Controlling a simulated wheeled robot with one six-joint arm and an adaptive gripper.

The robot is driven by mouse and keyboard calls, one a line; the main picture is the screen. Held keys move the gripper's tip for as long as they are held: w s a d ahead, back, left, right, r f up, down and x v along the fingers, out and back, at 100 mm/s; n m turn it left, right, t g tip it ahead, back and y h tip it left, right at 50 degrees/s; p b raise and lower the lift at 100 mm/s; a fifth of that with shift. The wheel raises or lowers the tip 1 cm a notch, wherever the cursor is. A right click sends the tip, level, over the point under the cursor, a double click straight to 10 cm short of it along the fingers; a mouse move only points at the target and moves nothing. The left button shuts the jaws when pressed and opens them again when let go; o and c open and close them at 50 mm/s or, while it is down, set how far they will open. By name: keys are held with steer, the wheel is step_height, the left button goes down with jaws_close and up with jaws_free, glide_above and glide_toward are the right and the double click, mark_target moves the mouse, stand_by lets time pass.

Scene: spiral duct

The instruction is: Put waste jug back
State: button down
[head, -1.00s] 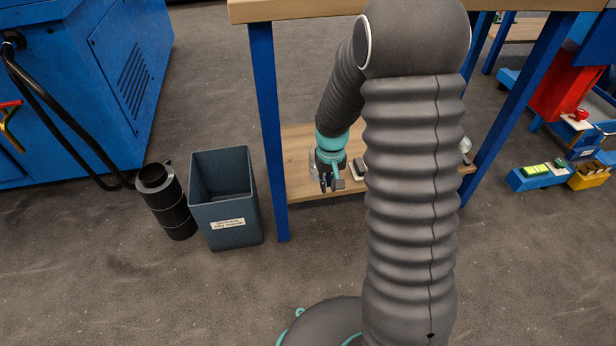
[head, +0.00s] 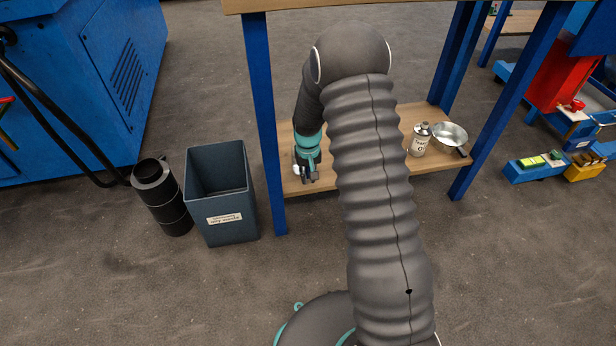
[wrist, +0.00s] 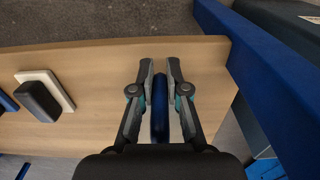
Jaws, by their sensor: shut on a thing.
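My gripper (head: 307,178) is low over the left part of the bench's wooden lower shelf (head: 388,176), near the left front leg. In the wrist view, my gripper (wrist: 160,68) is shut on a narrow dark blue thing (wrist: 159,106), seen end-on between the fingers. It may be the waste jug or its handle, but I cannot tell. A small pale patch (head: 296,169) shows beside my gripper in the head view. The fingers hide most of the held thing, and whether it touches the shelf is unclear.
A blue bench leg (head: 264,130) stands close to my gripper. A dark grey bin (head: 222,215) and a black cylinder (head: 163,198) stand left of it. A labelled can (head: 420,140) and metal bowl (head: 450,137) are on the shelf's right. A dark block (wrist: 40,98) sits on a white pad.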

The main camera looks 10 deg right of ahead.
steer(key=shift+f, duration=0.2)
steer(key=c, duration=1.2)
jaws_free()
steer(key=shift+o, duration=0.2)
steer(key=shift+r, duration=0.1)
step_height(320, 180, up, 12)
steer(key=shift+f+p, duration=0.1)
steer(key=shift+p, duration=0.4)
steer(key=s+r+t, duration=0.4)
steer(key=s+r, duration=1.7)
steer(key=r, duration=0.2)
steer(key=s+r+t, duration=0.1)
steer(key=s, duration=1)
steer(key=shift+s+d+r, duration=0.15)
steer(key=shift+s+d, duration=0.05)
steer(key=shift+d, duration=0.25)
